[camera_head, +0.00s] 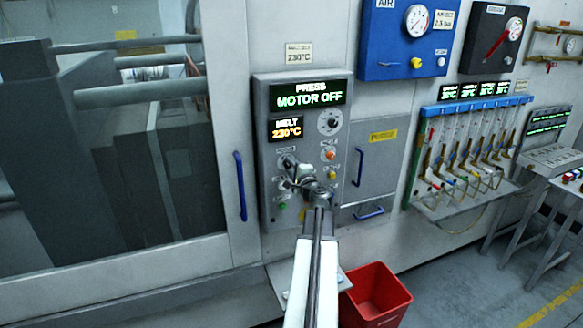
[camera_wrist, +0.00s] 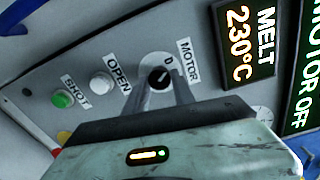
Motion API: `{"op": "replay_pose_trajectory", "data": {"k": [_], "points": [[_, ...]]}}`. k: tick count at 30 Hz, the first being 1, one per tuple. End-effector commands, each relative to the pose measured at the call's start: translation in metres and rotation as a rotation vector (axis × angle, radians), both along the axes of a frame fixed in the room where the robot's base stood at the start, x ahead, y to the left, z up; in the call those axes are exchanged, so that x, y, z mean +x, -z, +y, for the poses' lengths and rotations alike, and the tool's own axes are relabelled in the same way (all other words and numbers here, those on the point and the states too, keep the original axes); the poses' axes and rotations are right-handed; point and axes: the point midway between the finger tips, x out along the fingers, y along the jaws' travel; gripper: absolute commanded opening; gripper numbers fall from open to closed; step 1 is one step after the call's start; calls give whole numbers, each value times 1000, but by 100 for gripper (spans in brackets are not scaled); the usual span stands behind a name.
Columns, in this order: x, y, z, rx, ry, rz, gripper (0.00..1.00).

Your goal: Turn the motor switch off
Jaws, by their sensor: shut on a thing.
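The motor switch (camera_wrist: 159,78) is a round black knob with a light pointer line, on the grey control panel (camera_head: 262,130). In the wrist view it sits beside the MOTOR label (camera_wrist: 188,62), with a small mark next to it. My gripper (camera_wrist: 160,88) has one finger on each side of the knob and is shut on it. The upper display (camera_head: 310,95) reads PRESS MOTOR OFF.
A white OPEN button (camera_wrist: 102,84) and a green SHOT button (camera_wrist: 63,99) sit close to the knob. Orange and yellow buttons (camera_head: 330,154) are to the right on the panel. A blue door handle (camera_head: 240,186) is to the left. A red bin (camera_head: 376,296) stands below.

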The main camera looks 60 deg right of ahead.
Motion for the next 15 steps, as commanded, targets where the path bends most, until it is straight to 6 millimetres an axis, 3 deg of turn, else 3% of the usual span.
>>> {"op": "replay_pose_trajectory", "data": {"k": [6, 7, 8, 9, 15], "points": [[-1, 2, 1, -2, -2, 5, 0], [-1, 2, 1, -2, -2, 5, 39], [-1, 2, 1, -2, -2, 5, 47], [-1, 2, 1, -2, -2, 5, 52], [0, 1, 1, 0, -1, 1, 52]]}}
